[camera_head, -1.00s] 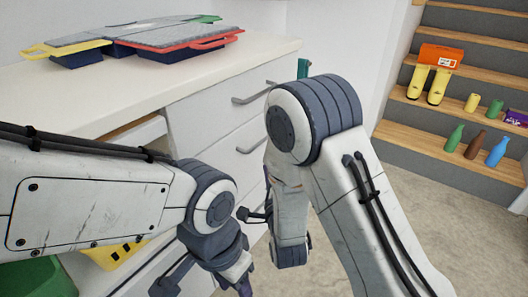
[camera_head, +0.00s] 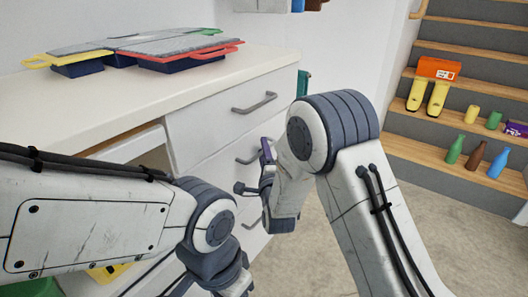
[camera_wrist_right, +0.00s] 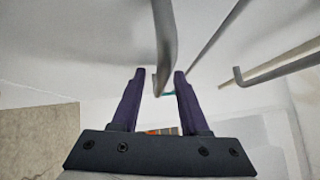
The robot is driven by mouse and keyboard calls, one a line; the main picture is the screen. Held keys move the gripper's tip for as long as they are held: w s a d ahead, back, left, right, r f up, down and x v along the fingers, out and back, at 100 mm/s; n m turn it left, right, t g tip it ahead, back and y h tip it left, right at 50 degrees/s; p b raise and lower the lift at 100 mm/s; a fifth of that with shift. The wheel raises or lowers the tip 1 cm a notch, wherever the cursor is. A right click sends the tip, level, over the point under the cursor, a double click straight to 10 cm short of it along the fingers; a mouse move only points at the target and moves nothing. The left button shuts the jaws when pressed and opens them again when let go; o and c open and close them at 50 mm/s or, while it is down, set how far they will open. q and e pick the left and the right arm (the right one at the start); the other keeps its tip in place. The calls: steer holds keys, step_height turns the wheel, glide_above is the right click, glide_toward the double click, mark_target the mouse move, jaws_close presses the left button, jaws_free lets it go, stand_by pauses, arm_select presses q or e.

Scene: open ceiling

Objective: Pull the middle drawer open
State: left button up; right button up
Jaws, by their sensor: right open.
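The white drawer unit (camera_head: 215,110) has a top handle (camera_head: 255,103), a middle handle (camera_head: 262,151) and a lower handle (camera_head: 250,221). The middle drawer front (camera_head: 222,165) looks flush with its neighbours. My right gripper (camera_head: 267,152) is at the middle handle and partly hides it. In the right wrist view my purple fingers (camera_wrist_right: 161,74) are apart, with a grey handle (camera_wrist_right: 165,40) running down between their tips. They are not closed on it. My left arm's wrist shows at the bottom, but its fingers are out of frame.
Flat trays with red (camera_head: 190,55) and yellow rims lie on the white counter (camera_head: 60,105). Stairs at the right hold bottles (camera_head: 476,156), yellow boots (camera_head: 427,96) and small boxes. The floor (camera_head: 330,245) right of the drawers is bare.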

jaws_close()
stand_by(1.4)
